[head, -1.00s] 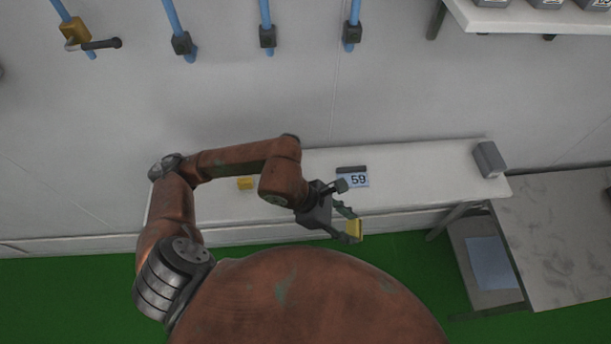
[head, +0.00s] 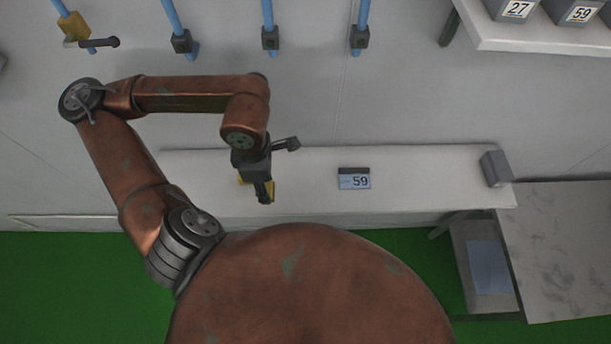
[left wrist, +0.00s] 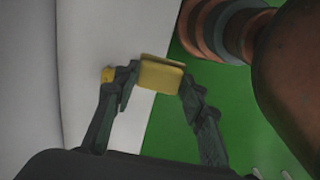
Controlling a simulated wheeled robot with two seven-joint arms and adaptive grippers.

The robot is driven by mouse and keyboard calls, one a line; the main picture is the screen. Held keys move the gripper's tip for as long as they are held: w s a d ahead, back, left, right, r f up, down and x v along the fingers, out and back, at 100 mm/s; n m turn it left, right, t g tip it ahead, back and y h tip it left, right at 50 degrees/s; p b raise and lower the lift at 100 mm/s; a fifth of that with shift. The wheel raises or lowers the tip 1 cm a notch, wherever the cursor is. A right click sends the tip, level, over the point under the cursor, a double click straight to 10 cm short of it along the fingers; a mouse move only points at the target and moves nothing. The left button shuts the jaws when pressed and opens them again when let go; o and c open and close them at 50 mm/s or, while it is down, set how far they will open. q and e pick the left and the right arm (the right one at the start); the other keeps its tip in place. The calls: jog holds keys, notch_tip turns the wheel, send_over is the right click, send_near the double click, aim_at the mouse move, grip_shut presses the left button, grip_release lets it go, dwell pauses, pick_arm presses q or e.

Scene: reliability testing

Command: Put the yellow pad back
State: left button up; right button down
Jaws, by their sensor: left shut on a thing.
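My left gripper (head: 265,194) is shut on a yellow pad (head: 271,189) and holds it over the front part of the white bench (head: 420,180), left of the numbered card. In the left wrist view the pad (left wrist: 161,74) sits between the two dark fingertips of my left gripper (left wrist: 158,82). A second, small yellow block (left wrist: 107,75) lies on the bench beside the left finger. In the head view this block (head: 240,181) is mostly hidden behind the gripper. My right gripper is not in view.
A small display marked 59 (head: 354,179) stands on the bench, and a grey box (head: 495,168) sits at its right end. Blue pipes with valves run down the wall above. A marbled table (head: 560,245) is at the right. The bench between display and grey box is clear.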

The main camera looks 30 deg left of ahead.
pick_arm(q)
jog(key=shift+a+r, duration=0.2)
jog(key=shift+a, duration=0.15)
jog(key=shift+w, duration=0.25)
jog(key=w+d+f+p, duration=0.1)
jog(key=w+f, duration=0.1)
jog(key=w, duration=0.1)
jog(key=w+d+f+p, duration=0.1)
jog(key=w+f, duration=0.2)
jog(key=w, duration=0.1)
jog(key=w+d+f+p, duration=0.1)
jog(key=w+d+f, duration=0.1)
jog(key=w+f, duration=0.1)
jog(key=shift+w, duration=0.65)
jog(key=shift+w+d+f, duration=0.1)
jog(key=shift+w+f, duration=0.35)
jog(key=shift+f, duration=0.1)
jog(key=f, duration=0.1)
jog(key=f+p, duration=0.1)
jog(key=f, duration=0.1)
jog(key=shift+w+d, duration=0.15)
jog(key=shift+w, duration=0.1)
jog(key=shift+f, duration=0.45)
jog(key=o, duration=1.2)
